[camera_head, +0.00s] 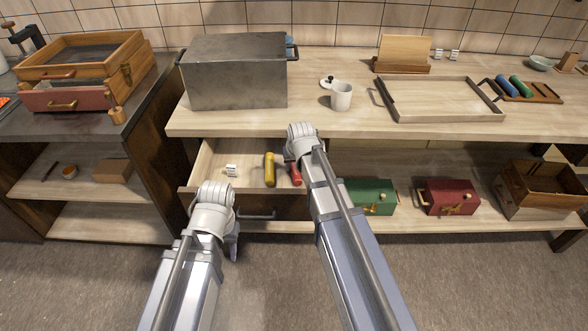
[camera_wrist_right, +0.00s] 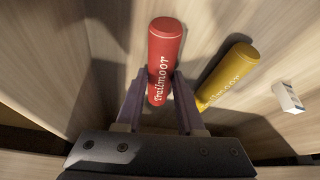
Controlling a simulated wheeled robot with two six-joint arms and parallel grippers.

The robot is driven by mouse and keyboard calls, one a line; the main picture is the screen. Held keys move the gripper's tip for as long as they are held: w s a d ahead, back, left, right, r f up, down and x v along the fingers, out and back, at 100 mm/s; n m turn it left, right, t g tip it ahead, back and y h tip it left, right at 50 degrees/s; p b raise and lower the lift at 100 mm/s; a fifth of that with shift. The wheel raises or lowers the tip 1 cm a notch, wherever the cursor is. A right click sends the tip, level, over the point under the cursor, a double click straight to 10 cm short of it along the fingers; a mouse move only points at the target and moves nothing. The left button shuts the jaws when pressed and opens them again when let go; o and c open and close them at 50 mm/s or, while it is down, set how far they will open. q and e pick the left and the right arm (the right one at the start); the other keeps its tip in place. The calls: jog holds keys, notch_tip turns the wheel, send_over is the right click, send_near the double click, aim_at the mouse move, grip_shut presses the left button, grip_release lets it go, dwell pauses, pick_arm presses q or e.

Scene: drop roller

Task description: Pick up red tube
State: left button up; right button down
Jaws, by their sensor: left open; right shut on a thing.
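The red tube (camera_head: 296,174) is in the open drawer (camera_head: 204,164), partly hidden by my right arm. In the right wrist view the red tube (camera_wrist_right: 165,60) stands between the two fingers of my right gripper (camera_wrist_right: 160,98), which is shut on it. The white lettering on its side shows. In the head view my right gripper (camera_head: 293,163) is mostly hidden behind its wrist. My left gripper (camera_head: 233,242) is open and empty in front of the drawer, largely covered by its own wrist.
A yellow tube (camera_head: 269,170) lies close beside the red one in the drawer, with a small white block (camera_head: 232,170) to its left. A metal box (camera_head: 235,70), a mug (camera_head: 341,96) and a tray (camera_head: 445,99) stand on the counter above.

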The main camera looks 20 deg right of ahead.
aim_at(300, 183)
jog(key=shift+r, duration=0.1)
dwell(0.3)
jog(key=shift+r+p, duration=0.55)
jog(key=shift+p, duration=0.1)
jog(key=s, duration=0.9)
jog(key=shift+a+r, duration=0.1)
jog(key=shift+a, duration=0.25)
notch_tip(300, 183, up, 14)
jog(key=w+p, duration=0.1)
jog(key=p, duration=1.2)
jog(key=shift+f+p, duration=0.2)
jog(key=shift+p, duration=0.2)
